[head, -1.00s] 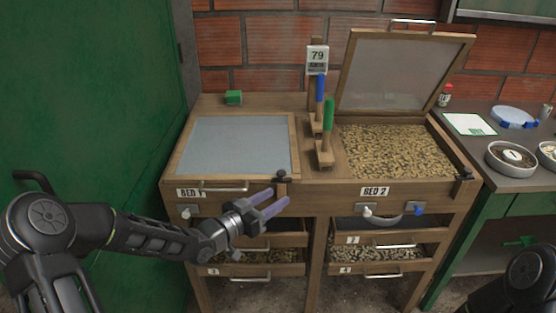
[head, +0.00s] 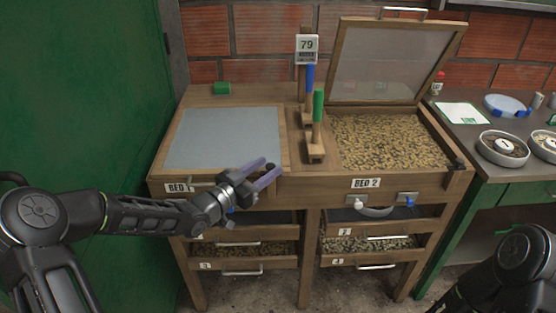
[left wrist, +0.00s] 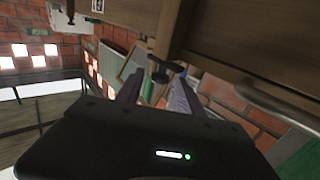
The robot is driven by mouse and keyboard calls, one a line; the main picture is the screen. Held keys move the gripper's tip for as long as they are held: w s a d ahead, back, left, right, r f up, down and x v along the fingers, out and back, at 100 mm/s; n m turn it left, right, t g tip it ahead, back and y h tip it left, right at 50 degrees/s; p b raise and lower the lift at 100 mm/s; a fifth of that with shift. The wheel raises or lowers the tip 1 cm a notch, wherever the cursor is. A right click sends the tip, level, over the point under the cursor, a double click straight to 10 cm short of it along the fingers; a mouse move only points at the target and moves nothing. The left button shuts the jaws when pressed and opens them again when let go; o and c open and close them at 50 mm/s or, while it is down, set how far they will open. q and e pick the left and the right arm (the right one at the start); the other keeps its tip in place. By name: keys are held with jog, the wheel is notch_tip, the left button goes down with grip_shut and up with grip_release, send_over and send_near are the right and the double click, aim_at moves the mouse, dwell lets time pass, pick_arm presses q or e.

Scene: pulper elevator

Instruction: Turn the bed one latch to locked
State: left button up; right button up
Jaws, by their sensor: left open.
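The bed one latch, a small dark knob, sits at the lid's front right corner. In the left wrist view the latch (left wrist: 160,74) shows as a dark crosspiece between the fingertips. My left gripper (head: 270,170) is open, its two purple fingers either side of the latch; I cannot tell whether they touch it. My right gripper is out of view; only my right arm shows at the lower right.
Bed two stands open, its lid (head: 389,64) raised, with beans (head: 385,142) inside. Green-handled (head: 317,115) and blue-handled (head: 309,80) tools stand between the beds. Drawers with handles lie below. A green block (head: 222,89) sits behind bed one. A side table with bowls (head: 502,147) is at right.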

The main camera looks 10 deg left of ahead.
pick_arm(q)
jog(key=x, duration=0.5)
grip_shut()
dwell(0.4)
